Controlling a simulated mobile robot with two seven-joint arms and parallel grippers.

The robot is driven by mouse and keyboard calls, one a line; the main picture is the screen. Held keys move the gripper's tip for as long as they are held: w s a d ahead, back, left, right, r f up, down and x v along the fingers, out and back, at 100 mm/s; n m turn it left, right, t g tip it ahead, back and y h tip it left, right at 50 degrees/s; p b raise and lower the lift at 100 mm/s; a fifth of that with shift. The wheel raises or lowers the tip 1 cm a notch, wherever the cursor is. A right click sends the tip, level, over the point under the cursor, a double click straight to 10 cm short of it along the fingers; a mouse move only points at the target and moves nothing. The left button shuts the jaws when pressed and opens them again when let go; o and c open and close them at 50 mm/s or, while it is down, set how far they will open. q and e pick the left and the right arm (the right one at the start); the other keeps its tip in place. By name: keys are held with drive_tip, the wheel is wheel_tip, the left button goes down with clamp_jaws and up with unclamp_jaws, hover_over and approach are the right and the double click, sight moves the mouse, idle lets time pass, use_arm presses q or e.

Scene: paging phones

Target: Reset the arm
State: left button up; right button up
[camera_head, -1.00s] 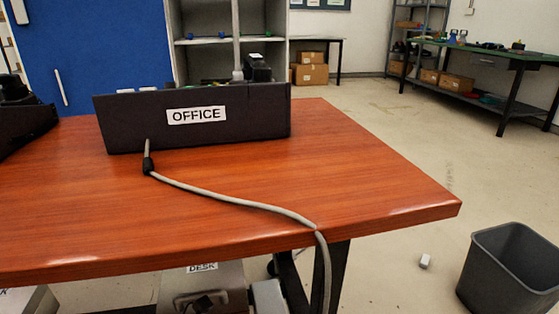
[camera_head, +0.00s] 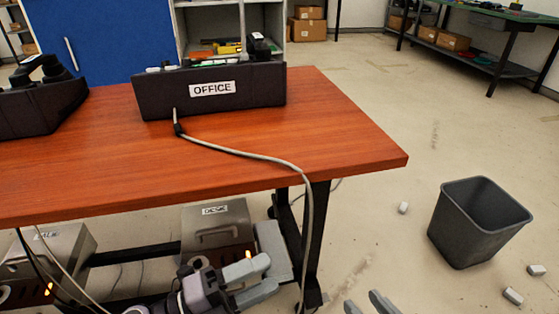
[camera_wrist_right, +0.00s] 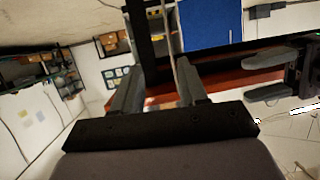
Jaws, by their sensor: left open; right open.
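My left gripper (camera_head: 256,280) is at the bottom middle of the head view, in front of the table and below its top. Its fingers are apart with nothing between them. My right gripper (camera_head: 368,302) shows only its fingertips at the bottom edge of the head view, to the right of the left one. In the right wrist view my right gripper (camera_wrist_right: 160,90) has two fingers spread and empty. The left gripper's fingers (camera_wrist_right: 270,75) also show at the right of that view.
A red-brown table (camera_head: 330,120) carries a dark box labelled OFFICE (camera_head: 250,105) with a grey cable (camera_head: 265,157) hanging over the front edge. Grey DESK (camera_head: 215,235) unit is below. A bin (camera_head: 465,240) and small white blocks (camera_head: 513,297) are on the floor at right.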

use_arm(q)
drive_tip(key=w+a+r+n+t+y+p, duration=0.3)
drive_tip(key=a+r+n+t+y+p, duration=0.65)
drive_tip(key=n, duration=0.65)
drive_tip(key=s+a+f+n+g+y+p, duration=0.6)
drive_tip(key=s+n+p, duration=0.4)
drive_tip(key=p, duration=0.3)
drive_tip(key=shift+s+a+n+g, duration=0.2)
drive_tip(key=shift+a+n+g, duration=0.35)
drive_tip(key=shift+a+n, duration=0.05)
use_arm(e)
drive_tip(key=s+d+r+m+g+h, duration=0.1)
drive_tip(key=s+d+r+g+h, duration=0.1)
drive_tip(key=r, duration=0.6)
drive_tip(key=s+d+g, duration=0.1)
drive_tip(key=s+d, duration=0.1)
drive_tip(key=d, duration=0.1)
drive_tip(key=shift+s+d+r+h, duration=0.2)
drive_tip(key=shift+d+r+h, duration=0.1)
